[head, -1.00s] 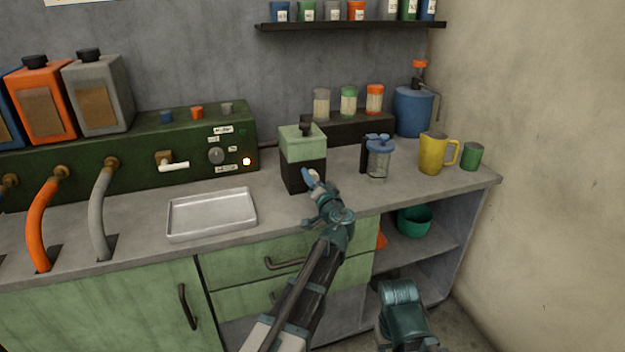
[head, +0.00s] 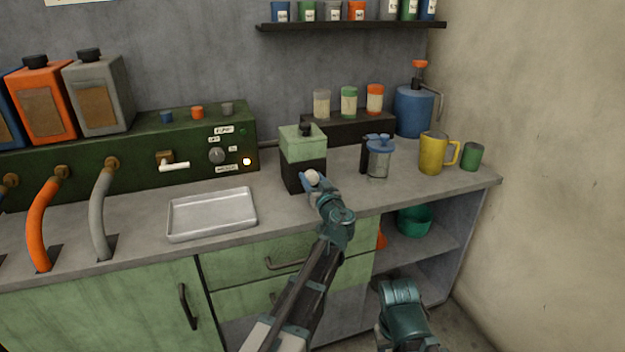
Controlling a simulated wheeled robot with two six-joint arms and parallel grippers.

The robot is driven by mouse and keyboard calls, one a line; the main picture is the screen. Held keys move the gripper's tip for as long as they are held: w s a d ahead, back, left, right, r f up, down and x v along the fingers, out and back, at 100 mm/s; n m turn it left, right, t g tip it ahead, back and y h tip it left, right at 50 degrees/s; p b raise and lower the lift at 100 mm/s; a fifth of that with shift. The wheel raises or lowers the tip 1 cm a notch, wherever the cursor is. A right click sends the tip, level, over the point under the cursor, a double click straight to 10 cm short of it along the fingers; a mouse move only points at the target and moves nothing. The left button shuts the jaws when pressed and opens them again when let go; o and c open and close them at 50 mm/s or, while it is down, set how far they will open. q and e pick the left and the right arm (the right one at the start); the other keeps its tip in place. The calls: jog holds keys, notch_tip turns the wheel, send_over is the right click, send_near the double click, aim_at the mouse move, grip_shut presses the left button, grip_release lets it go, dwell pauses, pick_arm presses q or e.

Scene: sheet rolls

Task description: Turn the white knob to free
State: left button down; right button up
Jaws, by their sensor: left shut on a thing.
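The white knob (head: 312,177) is on the lower front of a small box (head: 303,145) with a pale green top and black lower part, which stands on the counter. My left gripper (head: 313,182) is shut on the white knob, its blue fingertips beside it. The wrist reaches up to it from the counter's front edge. Any marking around the knob is hidden or too small to read. A black piece (head: 306,130) sits on top of the box. My right gripper is not in view; only part of my right arm shows at the bottom.
A metal tray (head: 211,233) lies left of the box, before a dark green panel (head: 130,140) with a glowing lamp (head: 247,162). A lidded jar (head: 378,160), yellow jug (head: 432,153) and green cup (head: 472,156) stand to the right. The counter before the jar is clear.

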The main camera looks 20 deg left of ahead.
pick_arm(q)
jog(key=shift+s, duration=0.1)
dwell(0.3)
jog(key=shift+c, duration=1.2)
grip_release()
jog(key=v, duration=1.3)
jog(key=shift+s+d, duration=0.3)
jog(key=shift+f, duration=0.1)
